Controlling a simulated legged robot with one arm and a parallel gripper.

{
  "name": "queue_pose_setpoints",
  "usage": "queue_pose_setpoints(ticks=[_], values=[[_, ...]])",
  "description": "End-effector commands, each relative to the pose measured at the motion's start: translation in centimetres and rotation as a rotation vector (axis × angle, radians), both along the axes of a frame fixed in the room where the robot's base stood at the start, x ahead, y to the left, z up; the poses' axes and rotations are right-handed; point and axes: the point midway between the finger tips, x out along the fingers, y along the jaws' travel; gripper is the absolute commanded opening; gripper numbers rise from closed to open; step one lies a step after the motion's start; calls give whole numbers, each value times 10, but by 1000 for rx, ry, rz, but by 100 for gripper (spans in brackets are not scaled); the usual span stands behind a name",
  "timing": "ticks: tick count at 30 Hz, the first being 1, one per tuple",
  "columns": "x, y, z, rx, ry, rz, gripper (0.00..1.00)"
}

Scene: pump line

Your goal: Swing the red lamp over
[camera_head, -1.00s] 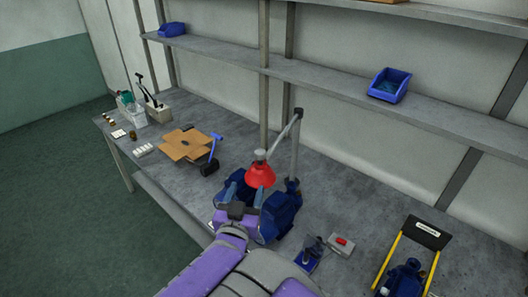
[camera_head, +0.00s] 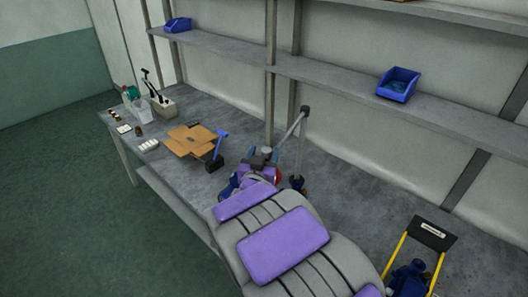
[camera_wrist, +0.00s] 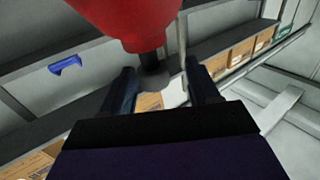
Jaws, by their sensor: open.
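The red lamp (camera_wrist: 125,18) fills the top of the wrist view. Its dark neck and grey round end (camera_wrist: 154,76) are between my fingers, with gaps visible at both sides. In the head view only a sliver of the red shade (camera_head: 277,178) shows behind my gripper (camera_head: 262,158). My arm hides most of the shade.
The grey bench (camera_head: 345,192) runs along the wall under shelves. An open cardboard box (camera_head: 190,139) lies left of the lamp. A yellow-railed stand (camera_head: 431,236) is at the right. A blue bin (camera_head: 398,84) sits on the shelf.

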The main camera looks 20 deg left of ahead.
Motion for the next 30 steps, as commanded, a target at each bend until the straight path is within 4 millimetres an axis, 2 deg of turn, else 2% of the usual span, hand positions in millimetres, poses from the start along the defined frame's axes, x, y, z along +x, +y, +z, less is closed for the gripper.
queue_pose_setpoints(ticks=[6, 15, 30], values=[[15, -1, -1, 0, 2, 0, 61], [17, 4, -2, -3, 3, 1, 61], [16, 1, 0, -1, 2, 1, 13]])
